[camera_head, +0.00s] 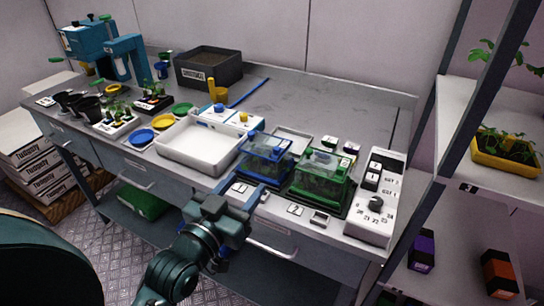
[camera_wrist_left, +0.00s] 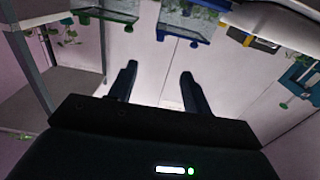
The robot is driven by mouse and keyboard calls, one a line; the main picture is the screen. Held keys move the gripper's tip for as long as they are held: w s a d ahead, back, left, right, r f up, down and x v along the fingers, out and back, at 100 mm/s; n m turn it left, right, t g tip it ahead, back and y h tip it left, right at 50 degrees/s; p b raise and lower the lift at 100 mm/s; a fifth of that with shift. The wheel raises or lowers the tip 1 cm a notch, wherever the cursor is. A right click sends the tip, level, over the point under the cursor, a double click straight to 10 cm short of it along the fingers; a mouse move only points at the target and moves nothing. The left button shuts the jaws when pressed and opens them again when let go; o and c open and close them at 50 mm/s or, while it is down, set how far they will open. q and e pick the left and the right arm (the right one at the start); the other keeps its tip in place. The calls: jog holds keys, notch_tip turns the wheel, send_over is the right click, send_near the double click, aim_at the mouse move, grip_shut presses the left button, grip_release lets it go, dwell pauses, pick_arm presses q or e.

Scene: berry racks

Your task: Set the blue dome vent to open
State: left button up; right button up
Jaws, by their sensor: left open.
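The blue dome (camera_head: 265,148) is a clear cover on a blue base, on the bench right of the white tray. A small blue part shows at its upper left; I cannot tell the vent's setting. The blue dome also shows at the top of the left wrist view (camera_wrist_left: 185,36). The green dome (camera_head: 320,172) stands close to its right and shows in the wrist view (camera_wrist_left: 108,16). My left gripper (camera_head: 243,187) is open and empty, in front of the blue dome near the bench's front edge. Its two fingers (camera_wrist_left: 157,75) are apart, with nothing between them. My right gripper is not in view.
A control box (camera_head: 368,226) with a dial stands right of the green dome. The white tray (camera_head: 197,166) lies to the left. Plant pots and a blue machine (camera_head: 126,58) are farther left. A rack post (camera_head: 460,140) rises at right. The back of the bench is mostly clear.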

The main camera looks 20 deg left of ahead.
aim_at(275, 150)
pick_arm(q)
jog(key=w, duration=0.4)
jog(key=w+p, duration=0.1)
jog(key=w, duration=0.3)
jog(key=w+d, duration=0.1)
jog(key=w, duration=0.3)
jog(key=shift+w, duration=0.25)
jog(key=shift+c, duration=1.3)
jog(key=shift+f, duration=0.1)
grip_shut()
